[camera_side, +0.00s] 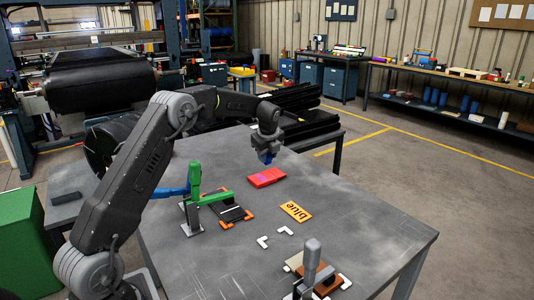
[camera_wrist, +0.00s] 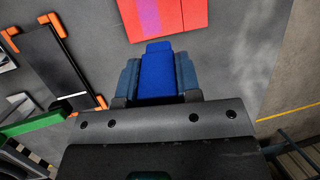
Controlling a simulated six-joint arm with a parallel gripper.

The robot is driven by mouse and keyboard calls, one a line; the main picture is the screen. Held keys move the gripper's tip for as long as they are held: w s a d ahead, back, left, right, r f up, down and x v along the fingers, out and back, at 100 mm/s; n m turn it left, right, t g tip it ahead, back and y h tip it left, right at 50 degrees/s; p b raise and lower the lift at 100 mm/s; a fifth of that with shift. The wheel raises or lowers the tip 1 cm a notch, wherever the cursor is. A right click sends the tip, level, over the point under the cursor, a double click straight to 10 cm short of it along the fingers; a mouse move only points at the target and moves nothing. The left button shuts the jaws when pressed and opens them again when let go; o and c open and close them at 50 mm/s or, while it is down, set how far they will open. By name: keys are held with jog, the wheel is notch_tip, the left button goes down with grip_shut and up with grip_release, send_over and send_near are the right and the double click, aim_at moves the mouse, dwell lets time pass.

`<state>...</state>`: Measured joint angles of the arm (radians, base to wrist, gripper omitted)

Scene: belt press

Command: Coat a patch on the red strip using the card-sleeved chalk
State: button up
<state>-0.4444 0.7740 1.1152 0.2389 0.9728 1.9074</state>
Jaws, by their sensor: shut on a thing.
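The red strip (camera_side: 272,176) lies flat on the grey table, with a purple-pink patch on its left part. In the wrist view the strip (camera_wrist: 193,14) is cut off at the top edge, and the purple-pink patch (camera_wrist: 150,14) shows on it. My gripper (camera_side: 266,152) is above the table, behind the strip in the side view. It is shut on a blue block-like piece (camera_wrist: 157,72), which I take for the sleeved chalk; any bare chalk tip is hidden. The blue piece appears apart from the strip.
A green toggle clamp (camera_side: 195,195) stands on the table, beside a dark plate with orange corners (camera_side: 232,213). Another clamp (camera_side: 312,265) stands at the front edge. The right side is clear.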

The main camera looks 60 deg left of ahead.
jog(key=shift+f, duration=3.1)
jog(key=shift+a+f, duration=0.25)
jog(key=shift+f, duration=0.05)
jog(key=shift+a+f, duration=0.1)
jog(key=shift+a, duration=3.25)
jog(key=shift+d, duration=3.6)
jog(key=shift+r, duration=4.05)
